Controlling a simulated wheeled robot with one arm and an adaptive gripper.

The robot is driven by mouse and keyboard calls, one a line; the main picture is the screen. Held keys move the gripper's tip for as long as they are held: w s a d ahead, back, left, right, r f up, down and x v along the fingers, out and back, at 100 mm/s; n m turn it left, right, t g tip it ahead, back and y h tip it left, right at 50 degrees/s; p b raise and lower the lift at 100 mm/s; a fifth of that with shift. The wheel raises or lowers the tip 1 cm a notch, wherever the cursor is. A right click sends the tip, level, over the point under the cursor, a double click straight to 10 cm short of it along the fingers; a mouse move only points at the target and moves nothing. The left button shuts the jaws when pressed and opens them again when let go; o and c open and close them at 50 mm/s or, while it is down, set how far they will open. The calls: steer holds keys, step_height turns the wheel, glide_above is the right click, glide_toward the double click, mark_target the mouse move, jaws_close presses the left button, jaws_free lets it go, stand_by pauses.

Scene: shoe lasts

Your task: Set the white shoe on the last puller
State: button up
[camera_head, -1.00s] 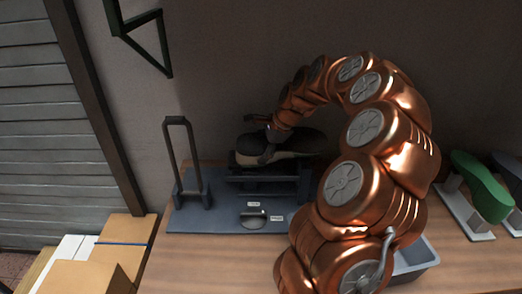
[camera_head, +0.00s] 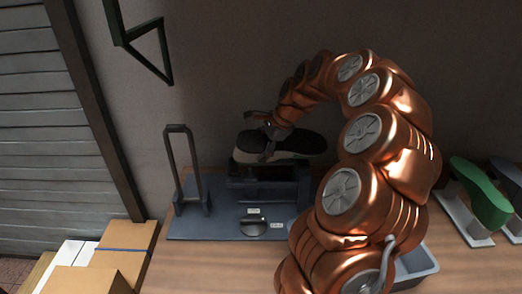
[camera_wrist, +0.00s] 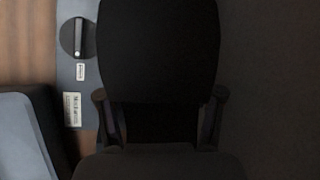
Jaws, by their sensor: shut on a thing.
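The shoe (camera_head: 300,144) shows a black sole face on top and a pale side strip below. It hangs roughly level over the dark support of the last puller (camera_head: 185,228), apparently a little above it. The puller has a blue-grey base, an upright looped bar at left and a dial in front. My gripper (camera_head: 268,148) is shut around the middle of the shoe. In the wrist view the fingers (camera_wrist: 160,115) sit on both sides of the dark shoe (camera_wrist: 158,50). The shoe's underside and its contact with the support are hidden.
A green last (camera_head: 480,192) stands on a pale rack at right, beside a dark one (camera_head: 508,172). A grey tray (camera_head: 415,265) is partly behind my arm. Cardboard boxes (camera_head: 125,245) are at left. A dark green bracket (camera_head: 145,50) is on the wall behind.

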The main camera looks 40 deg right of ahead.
mark_target(261, 134)
steer(key=shift+r+p, duration=0.6)
steer(key=shift+r, duration=1.8)
steer(key=shift+d+r+g+h+p, duration=0.1)
steer(key=shift+g+h+p, duration=0.3)
steer(key=shift+g+p, duration=1.8)
steer(key=shift+m+g+p, duration=0.3)
steer(key=shift+p, duration=0.25)
steer(key=shift+f+m, duration=0.2)
steer(key=shift+m, duration=0.2)
steer(key=shift+r+m+b, duration=0.1)
steer(key=shift+m+b, duration=0.3)
steer(key=shift+m, duration=0.5)
steer(key=shift+w, duration=0.1)
